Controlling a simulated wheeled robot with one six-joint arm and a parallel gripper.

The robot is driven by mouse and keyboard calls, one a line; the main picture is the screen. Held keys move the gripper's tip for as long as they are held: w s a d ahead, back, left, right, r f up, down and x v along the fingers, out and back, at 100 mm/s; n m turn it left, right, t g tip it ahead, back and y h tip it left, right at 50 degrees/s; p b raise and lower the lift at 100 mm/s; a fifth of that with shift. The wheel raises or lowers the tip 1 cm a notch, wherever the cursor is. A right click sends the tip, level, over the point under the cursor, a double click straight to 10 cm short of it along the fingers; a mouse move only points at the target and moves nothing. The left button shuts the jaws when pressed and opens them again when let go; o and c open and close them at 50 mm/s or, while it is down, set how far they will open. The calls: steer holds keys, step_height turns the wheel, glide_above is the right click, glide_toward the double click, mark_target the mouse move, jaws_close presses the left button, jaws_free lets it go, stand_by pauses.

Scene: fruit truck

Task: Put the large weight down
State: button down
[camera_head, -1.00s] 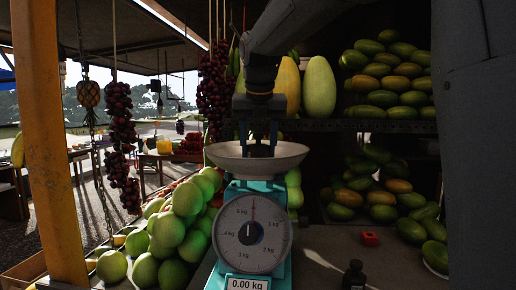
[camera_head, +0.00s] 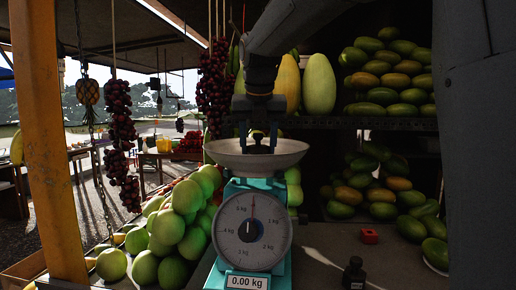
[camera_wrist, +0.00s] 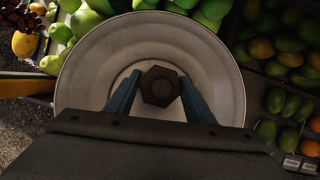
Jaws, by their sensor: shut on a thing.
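My gripper (camera_head: 258,143) is above the pan of the scale, its fingers pointing down and shut on a dark weight. In the wrist view the hexagonal top of the large weight (camera_wrist: 160,86) sits between the two blue fingers of my gripper (camera_wrist: 160,98), over the round pale pan (camera_wrist: 90,75). The teal scale (camera_head: 250,232) stands on the counter; its display reads 0.00 kg and its needle points near the top. The underside of the weight is hidden by the pan's rim, so the gap below it cannot be judged.
A small black weight (camera_head: 354,273) and a red block (camera_head: 369,236) stand on the counter right of the scale. Green fruit (camera_head: 170,232) is heaped close on the left. Shelves of mangoes (camera_head: 390,75) stand behind. The counter right of the scale is mostly clear.

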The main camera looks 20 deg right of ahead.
steer(key=c, duration=0.7)
jaws_free()
steer(key=shift+c, duration=0.2)
